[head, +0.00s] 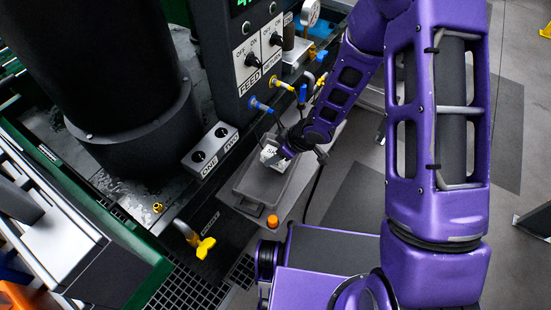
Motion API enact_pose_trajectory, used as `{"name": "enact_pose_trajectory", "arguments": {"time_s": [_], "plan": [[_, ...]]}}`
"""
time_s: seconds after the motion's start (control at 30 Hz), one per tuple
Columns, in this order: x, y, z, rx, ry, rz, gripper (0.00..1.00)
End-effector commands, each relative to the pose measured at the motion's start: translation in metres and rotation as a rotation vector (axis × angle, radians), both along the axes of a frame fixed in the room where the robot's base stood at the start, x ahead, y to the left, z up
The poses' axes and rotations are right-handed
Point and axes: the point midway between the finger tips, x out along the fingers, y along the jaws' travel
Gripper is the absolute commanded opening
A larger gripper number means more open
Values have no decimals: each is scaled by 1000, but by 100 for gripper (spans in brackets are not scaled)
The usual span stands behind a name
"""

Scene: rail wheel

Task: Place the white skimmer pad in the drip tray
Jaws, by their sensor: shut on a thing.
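The white skimmer pad (270,154) is a small pale block with dark marks, seen in the head view over the far part of a grey tray. My gripper (279,150) is shut on the pad; the fingers are small and partly hidden by the wrist. The grey tray (251,206), which looks like the drip tray, is below the pad on a light surface. Its near part shows empty. I cannot tell whether the pad touches the tray floor or is held above it.
An orange knob (272,221) stands at the tray's near end. A control panel (252,60) with feed and return switches and blue and yellow valves rises behind. A switch box (210,147) is left of the tray. A yellow tap (203,245) juts out at lower left.

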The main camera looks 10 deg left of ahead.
Motion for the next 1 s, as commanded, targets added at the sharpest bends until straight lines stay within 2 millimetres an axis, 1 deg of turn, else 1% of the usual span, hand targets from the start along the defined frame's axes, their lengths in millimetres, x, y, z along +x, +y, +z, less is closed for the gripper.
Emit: {"name": "enact_pose_trajectory", "arguments": {"time_s": [0.03, 0.27, 0.4, 0.43, 0.57, 0.6, 0.87, 1.0], "plan": [[0, 1, -8, 0, 0, 1, 0], [0, 0, -7, 1, -1, -1, 0], [0, 0, -11, 1, -1, -1, 0], [0, 0, -10, 1, -1, -1, 59], [0, 0, -10, 1, -1, -1, 82], [0, 0, -10, 1, -1, -1, 85], [0, 0, -9, 1, -1, -1, 85], [0, -3, 2, 0, -2, -2, 85]]}}
